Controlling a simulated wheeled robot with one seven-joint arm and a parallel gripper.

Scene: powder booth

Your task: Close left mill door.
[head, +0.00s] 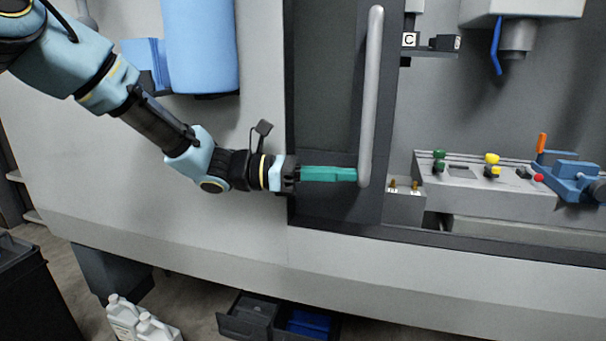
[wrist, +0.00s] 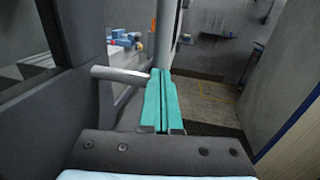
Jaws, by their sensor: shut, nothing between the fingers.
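The left mill door (head: 325,100) is a dark grey panel at the left side of the mill's opening. The interior shows to its right, so the door stands open. Its long grey vertical handle (head: 371,95) is on the door's right part, and it also shows in the wrist view (wrist: 165,38) with a standoff (wrist: 122,75). My gripper (head: 355,174) has teal fingers, shut and empty, pointing right at the handle's lower end. In the wrist view the fingertips (wrist: 160,73) are right by the bar; I cannot tell whether they touch.
Inside the mill are a grey bed (head: 470,190) with coloured knobs, a blue vise (head: 575,180) and a spindle (head: 518,38). A blue cylinder (head: 200,45) is on the left wall. White jugs (head: 140,322) and dark bins (head: 265,318) sit on the floor below.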

